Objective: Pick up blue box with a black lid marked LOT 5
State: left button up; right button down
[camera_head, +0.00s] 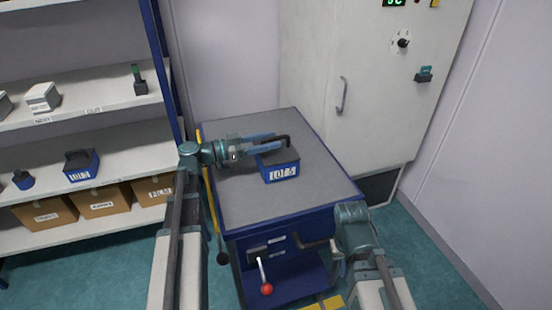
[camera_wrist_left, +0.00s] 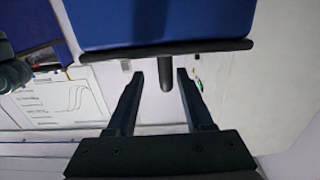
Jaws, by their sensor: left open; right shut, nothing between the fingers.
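The blue box (camera_head: 281,172) with a black lid and a white LOT 5 label stands upright on the grey top of the cart. A black handle rises from its lid. My left gripper (camera_head: 264,144) is open at the lid, with its fingers level, pointing right. In the left wrist view the blue box (camera_wrist_left: 165,22) appears upside down, and its black handle (camera_wrist_left: 167,80) reaches between the tips of my open left gripper (camera_wrist_left: 160,80). Contact with the handle cannot be told. My right gripper (camera_head: 338,268) is shut and empty, low by the cart's front.
The cart (camera_head: 245,196) has free room around the box. Another blue box (camera_head: 81,166) stands on the left shelf, above cardboard boxes (camera_head: 104,202). A red-knobbed lever (camera_head: 266,287) sticks out of the cart's front. A tall white cabinet (camera_head: 370,90) stands behind.

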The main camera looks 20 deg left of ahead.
aim_at(285, 136)
pick_arm(q)
jog(key=shift+w+a+x, duration=0.1)
jog(key=shift+w+x, duration=0.1)
jog(key=shift+x, duration=1.25)
jog(key=shift+w+a+x, duration=0.15)
jog(key=shift+x, duration=1.25)
grip_shut()
